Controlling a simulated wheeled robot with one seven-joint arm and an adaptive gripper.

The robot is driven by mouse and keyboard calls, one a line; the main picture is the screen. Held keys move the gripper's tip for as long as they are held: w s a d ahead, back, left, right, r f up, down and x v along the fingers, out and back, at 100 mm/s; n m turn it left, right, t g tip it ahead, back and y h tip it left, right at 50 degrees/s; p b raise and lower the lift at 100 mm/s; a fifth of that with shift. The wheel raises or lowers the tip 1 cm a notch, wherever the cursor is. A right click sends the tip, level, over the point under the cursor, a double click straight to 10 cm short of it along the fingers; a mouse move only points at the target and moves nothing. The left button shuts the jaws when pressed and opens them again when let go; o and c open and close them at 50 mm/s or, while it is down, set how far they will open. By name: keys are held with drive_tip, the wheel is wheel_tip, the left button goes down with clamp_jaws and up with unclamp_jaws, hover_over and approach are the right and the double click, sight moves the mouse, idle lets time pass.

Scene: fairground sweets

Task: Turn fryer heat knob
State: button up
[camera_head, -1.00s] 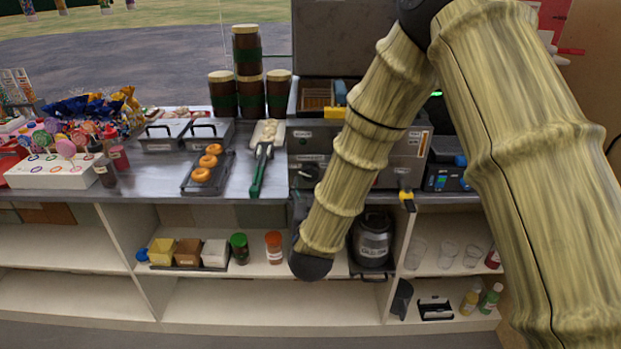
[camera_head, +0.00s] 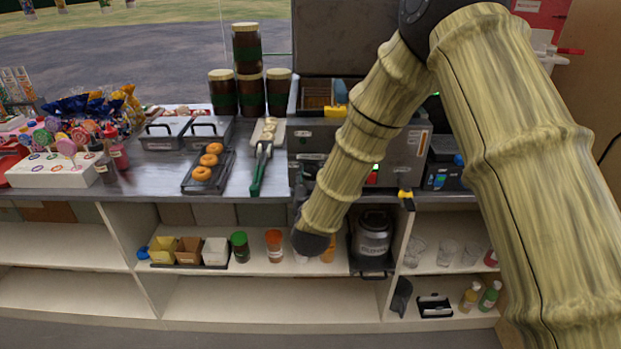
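The fryer (camera_head: 405,150) is the grey metal box on the counter, right of centre, with a basket and yellow handle (camera_head: 340,92) on top. My bamboo-textured arm crosses its front and hides much of its left and middle panel. I cannot make out the heat knob clearly. A small red light (camera_head: 372,176) shows on the panel just right of my arm. My arm bends at a dark joint below the counter edge. A narrow dark-grey part, seemingly my gripper (camera_head: 298,182), rises from there beside the fryer's left front. Its fingers cannot be made out.
A yellow-handled tap (camera_head: 406,196) sticks out at the fryer's lower right. Green-handled tongs (camera_head: 259,172) and a doughnut tray (camera_head: 190,182) lie to the left.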

drive_tip(key=shift+c, duration=1.4)
drive_tip(key=m+b, duration=0.1)
drive_tip(key=m, duration=0.1)
drive_tip(key=m+b, duration=0.2)
drive_tip(key=shift+f+m, duration=0.2)
drive_tip(key=shift+m, duration=0.1)
drive_tip(key=m+b, duration=0.3)
drive_tip(key=m, duration=0.1)
drive_tip(key=shift+m, duration=0.3)
drive_tip(key=m+b, duration=0.3)
drive_tip(key=m, duration=0.2)
drive_tip(key=shift+b, duration=0.35)
drive_tip(key=shift+r+m+b, duration=0.1)
drive_tip(key=shift+m+b, duration=0.9)
drive_tip(key=shift+m, duration=0.8)
